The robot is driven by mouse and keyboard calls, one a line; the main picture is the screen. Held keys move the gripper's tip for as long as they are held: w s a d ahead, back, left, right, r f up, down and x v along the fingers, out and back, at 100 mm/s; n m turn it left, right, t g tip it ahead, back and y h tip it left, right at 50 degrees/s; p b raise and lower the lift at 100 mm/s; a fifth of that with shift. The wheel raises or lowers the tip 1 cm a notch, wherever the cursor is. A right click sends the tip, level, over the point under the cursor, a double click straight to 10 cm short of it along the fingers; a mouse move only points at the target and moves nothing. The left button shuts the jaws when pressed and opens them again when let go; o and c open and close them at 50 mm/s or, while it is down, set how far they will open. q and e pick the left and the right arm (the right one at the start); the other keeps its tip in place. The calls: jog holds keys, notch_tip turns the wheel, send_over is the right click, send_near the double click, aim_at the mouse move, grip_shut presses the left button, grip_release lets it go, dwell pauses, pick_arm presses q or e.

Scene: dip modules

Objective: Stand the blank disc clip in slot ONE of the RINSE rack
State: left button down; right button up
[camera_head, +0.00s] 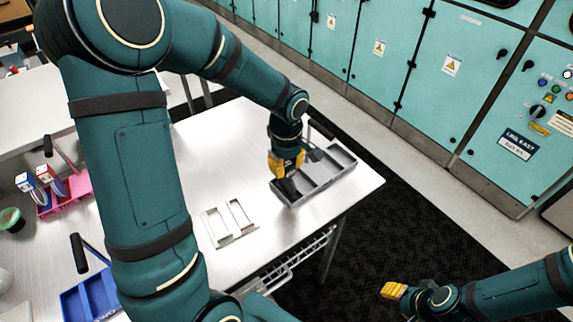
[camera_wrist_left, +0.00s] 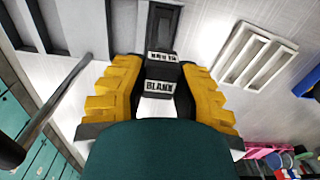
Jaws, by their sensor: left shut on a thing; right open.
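My left gripper (camera_head: 286,165) is shut on the blank clip, over the left end of a grey rack (camera_head: 338,178) with dividers and a black handle. In the left wrist view the clip (camera_wrist_left: 160,72) is dark with a white label reading BLANK, between the yellow fingers. The head view shows only a dark part of it below the fingers. I cannot tell whether its lower end is inside a slot or above it. No slot numbers or rack name are legible. My right gripper (camera_head: 393,290) is open and empty, off the table at the lower right.
A pale frame with two openings (camera_head: 231,222) lies on the table (camera_head: 215,150). A pink rack (camera_head: 66,193) holding blue-and-white clips and a blue rack (camera_head: 88,297) stand at the left. Teal cabinets (camera_head: 375,40) line the back.

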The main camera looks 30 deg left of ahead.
pick_arm(q)
jog(key=shift+f, duration=0.2)
jog(key=c, duration=0.9)
grip_release()
jog(key=shift+o, duration=0.2)
jog(key=shift+r, duration=0.15)
jog(key=shift+r, duration=0.15)
notch_tip(320, 180, up, 12)
jog(key=p, duration=0.1)
